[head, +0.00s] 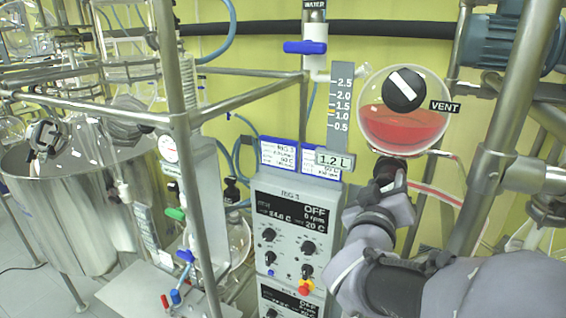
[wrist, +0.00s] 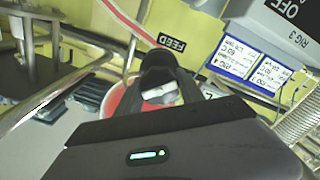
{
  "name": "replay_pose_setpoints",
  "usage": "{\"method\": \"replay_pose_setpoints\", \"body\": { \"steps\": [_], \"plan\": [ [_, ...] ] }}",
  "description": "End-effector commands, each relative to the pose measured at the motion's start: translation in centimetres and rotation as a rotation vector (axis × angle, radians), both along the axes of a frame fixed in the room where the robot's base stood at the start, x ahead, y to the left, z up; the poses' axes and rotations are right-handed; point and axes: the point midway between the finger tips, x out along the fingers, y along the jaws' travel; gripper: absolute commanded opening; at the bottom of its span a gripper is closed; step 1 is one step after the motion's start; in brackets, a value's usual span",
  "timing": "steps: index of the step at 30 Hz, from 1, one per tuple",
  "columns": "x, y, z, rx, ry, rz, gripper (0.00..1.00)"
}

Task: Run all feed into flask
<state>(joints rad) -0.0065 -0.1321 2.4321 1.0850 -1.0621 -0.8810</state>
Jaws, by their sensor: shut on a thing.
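A round glass feed vessel (head: 405,128) hangs at the upper right in the head view, partly filled with red liquid. A black vent knob (head: 404,90) with a white bar sits on its front. A red-tinted tube (head: 435,190) runs right from below it. My gripper (head: 391,170) is just under the vessel. In the wrist view my gripper (wrist: 160,85) is shut on a dark knob with a white bar (wrist: 162,94), near the FEED label (wrist: 171,43). The fingers hide much of the knob. Red shows behind it. I cannot make out the receiving flask clearly.
A level scale (head: 341,105) with a 1.2 L display (head: 334,161) stands left of the vessel. The control box (head: 295,240) below reads OFF. Steel frame posts (head: 190,150) and a steel tank (head: 75,200) fill the left. A blue water valve (head: 305,47) is above.

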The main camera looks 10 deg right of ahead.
Motion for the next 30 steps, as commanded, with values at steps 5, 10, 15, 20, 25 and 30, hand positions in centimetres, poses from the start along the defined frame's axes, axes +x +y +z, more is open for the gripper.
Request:
{"method": "replay_pose_setpoints", "body": {
  "steps": [5, 10, 15, 20, 25, 30],
  "plan": [
    [0.01, 0.04, 0.16, -0.137, 0.094, 0.0, 0.04],
    [0.04, 0.07, 0.12, -0.271, 0.185, 0.001, 0.04],
    [0.04, 0.07, 0.08, -0.404, 0.275, 0.001, 0.04],
    [0.05, 0.08, 0.07, -0.53, 0.36, 0.0, 0.04],
    [0.05, 0.08, -0.02, -0.664, 0.451, 0.001, 0.04],
    [0.05, 0.08, -0.04, -0.798, 0.541, 0.001, 0.04]
  ]
}}
